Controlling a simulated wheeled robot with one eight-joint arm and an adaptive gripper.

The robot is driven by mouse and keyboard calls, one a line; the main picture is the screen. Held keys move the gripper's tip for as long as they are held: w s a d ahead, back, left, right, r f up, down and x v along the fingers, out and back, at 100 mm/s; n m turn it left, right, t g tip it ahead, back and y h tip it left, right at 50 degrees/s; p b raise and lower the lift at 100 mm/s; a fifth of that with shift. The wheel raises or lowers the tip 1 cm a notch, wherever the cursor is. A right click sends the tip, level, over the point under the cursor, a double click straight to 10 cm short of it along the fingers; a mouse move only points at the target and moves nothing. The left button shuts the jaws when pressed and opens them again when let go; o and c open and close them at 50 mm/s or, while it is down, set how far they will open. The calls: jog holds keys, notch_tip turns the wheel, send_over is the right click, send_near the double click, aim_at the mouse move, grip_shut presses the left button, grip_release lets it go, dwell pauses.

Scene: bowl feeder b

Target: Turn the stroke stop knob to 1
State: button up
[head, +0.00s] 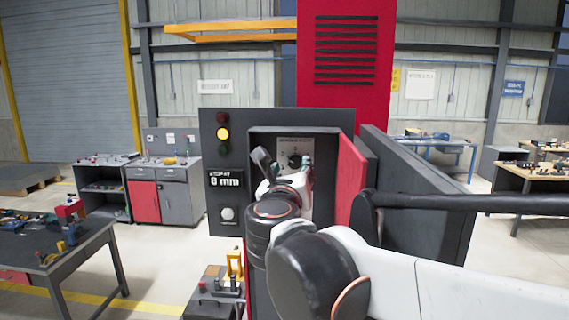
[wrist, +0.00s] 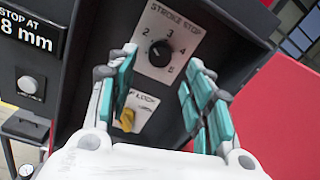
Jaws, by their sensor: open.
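The stroke stop knob (wrist: 160,53) is round and black, on a pale plate (wrist: 190,25) marked STROKE STOP. The numbers 2, 3, 4 and 5 show around it; I cannot make out a 1, and the pointer is too small to read surely. In the head view the knob (head: 295,160) sits inside a dark recess. My gripper (wrist: 163,62) is open, its teal-padded fingers pointing at the plate, one to each side of the knob in the picture. I see no contact with the knob. In the head view my gripper (head: 284,170) is partly hidden by my arm.
A yellow lock switch (wrist: 127,118) sits below the knob, behind the left finger. A display (head: 227,179) reads STOP AT 8 mm. An amber lamp (head: 223,134) is lit above it. A red door (head: 350,178) stands open at the recess's right.

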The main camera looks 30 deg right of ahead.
aim_at(295, 164)
jog(key=shift+p+x, duration=0.35)
jog(key=shift+x, duration=2.25)
jog(key=c, duration=1.1)
